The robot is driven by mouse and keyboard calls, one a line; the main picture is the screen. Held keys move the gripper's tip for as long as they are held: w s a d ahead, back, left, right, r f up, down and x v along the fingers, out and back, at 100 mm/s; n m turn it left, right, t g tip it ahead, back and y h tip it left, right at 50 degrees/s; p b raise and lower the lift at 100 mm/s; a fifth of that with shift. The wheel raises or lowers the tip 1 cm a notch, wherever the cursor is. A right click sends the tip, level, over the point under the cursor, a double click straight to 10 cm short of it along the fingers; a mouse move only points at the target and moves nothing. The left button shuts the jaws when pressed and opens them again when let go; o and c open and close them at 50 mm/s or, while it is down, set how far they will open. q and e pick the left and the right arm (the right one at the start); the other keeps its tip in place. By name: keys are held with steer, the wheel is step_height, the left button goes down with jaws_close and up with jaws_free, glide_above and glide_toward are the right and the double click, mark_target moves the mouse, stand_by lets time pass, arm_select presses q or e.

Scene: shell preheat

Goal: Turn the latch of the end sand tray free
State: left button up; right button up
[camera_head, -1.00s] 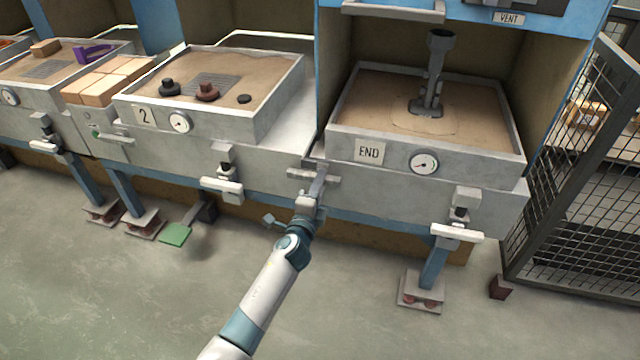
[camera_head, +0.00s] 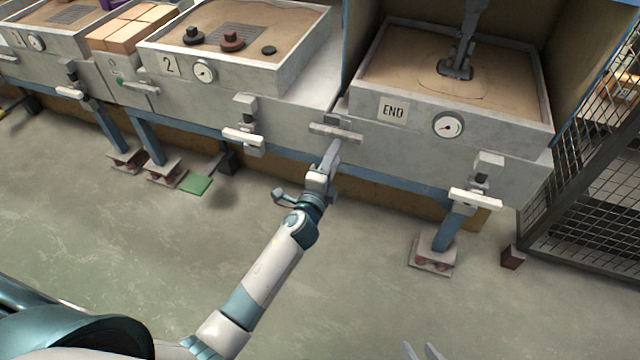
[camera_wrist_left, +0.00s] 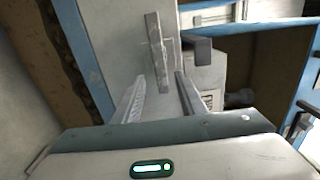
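The end sand tray (camera_head: 378,125), marked END, stands in the right-hand bay with a round gauge on its front. A pale bar-shaped latch (camera_head: 322,131) lies level at the tray's lower left front corner. My left gripper (camera_head: 332,148) is just below and in front of this bar. In the left wrist view the bar (camera_wrist_left: 157,50) stands beyond the gap between the open, empty fingers (camera_wrist_left: 158,84); contact cannot be told. Another pale handle (camera_head: 475,198) is below the gauge. Only the tips of my right gripper (camera_head: 424,350) show at the bottom edge, apart and empty.
Tray 2 (camera_head: 165,85) stands to the left with its own handle (camera_head: 240,138) below. A green pedal (camera_head: 196,185) is on the floor. A mesh fence (camera_head: 590,190) stands at the right. The floor in front is clear.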

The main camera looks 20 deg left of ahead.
arm_select(q)
steer(key=s, duration=1)
steer(key=shift+s+a, duration=0.2)
steer(key=shift+s, duration=0.2)
arm_select(e)
steer(key=shift+s+d+f, duration=0.1)
steer(key=shift+d, duration=0.15)
